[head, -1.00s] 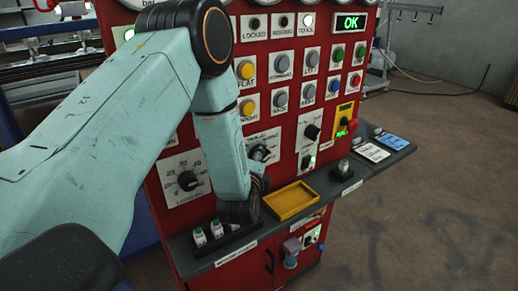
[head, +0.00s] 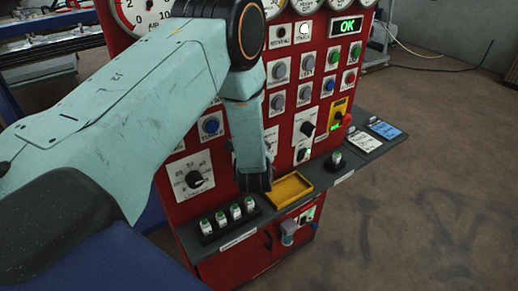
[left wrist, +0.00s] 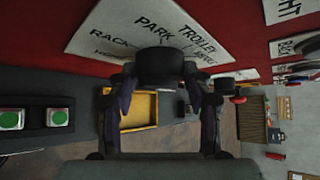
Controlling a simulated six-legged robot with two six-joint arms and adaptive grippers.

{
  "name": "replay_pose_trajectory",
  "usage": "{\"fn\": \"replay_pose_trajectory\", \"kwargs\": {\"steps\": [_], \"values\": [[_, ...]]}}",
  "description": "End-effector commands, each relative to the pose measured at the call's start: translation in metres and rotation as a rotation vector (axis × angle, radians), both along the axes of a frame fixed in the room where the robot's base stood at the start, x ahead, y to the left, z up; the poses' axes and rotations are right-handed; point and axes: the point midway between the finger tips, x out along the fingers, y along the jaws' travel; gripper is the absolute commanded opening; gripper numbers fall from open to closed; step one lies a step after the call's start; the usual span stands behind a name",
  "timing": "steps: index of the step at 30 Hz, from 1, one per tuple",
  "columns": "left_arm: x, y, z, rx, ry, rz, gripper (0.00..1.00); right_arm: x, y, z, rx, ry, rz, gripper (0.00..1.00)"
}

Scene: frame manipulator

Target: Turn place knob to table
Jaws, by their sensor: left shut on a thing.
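The black place knob (left wrist: 160,62) sits on a white plate (left wrist: 112,28) on the red panel in the left wrist view. The plate reads RACK, PARK and TROLLEY; another label at its right is partly covered. My left gripper (left wrist: 160,78) is shut on this knob, with one finger on each side. The knob's pointer is hidden, so I cannot tell which label it faces. My right gripper is in neither view.
A yellow tray (head: 272,200) lies on the grey ledge (head: 225,238) below the panel. Several green-topped buttons (head: 221,219) stand left of it. Another black knob (head: 307,128) is on the panel to the right, beside a red emergency button (head: 346,119). A lit display (head: 346,26) reads OK.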

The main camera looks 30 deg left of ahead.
Motion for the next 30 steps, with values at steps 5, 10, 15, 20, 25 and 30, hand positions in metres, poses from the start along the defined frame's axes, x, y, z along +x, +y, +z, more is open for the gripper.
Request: {"fn": "replay_pose_trajectory", "kwargs": {"steps": [5,10,15,20,25,30], "values": [[0.0022,0.0009,0.0039,0.016,0.026,0.002,0.19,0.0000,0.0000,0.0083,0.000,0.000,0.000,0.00],[0.0023,0.0011,0.0030,0.021,0.038,0.004,0.19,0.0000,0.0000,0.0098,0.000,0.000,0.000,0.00],[0.0024,0.0013,0.0027,0.023,0.040,0.004,0.19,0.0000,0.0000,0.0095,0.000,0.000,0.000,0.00],[0.0025,0.0013,0.0028,0.023,0.039,0.004,0.19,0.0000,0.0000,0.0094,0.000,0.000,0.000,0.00],[0.0023,0.0010,0.0025,0.022,0.040,0.003,0.61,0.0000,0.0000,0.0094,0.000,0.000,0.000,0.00],[0.0016,0.0005,0.0017,0.021,0.043,0.002,0.74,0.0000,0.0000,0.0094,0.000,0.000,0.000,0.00]]}}
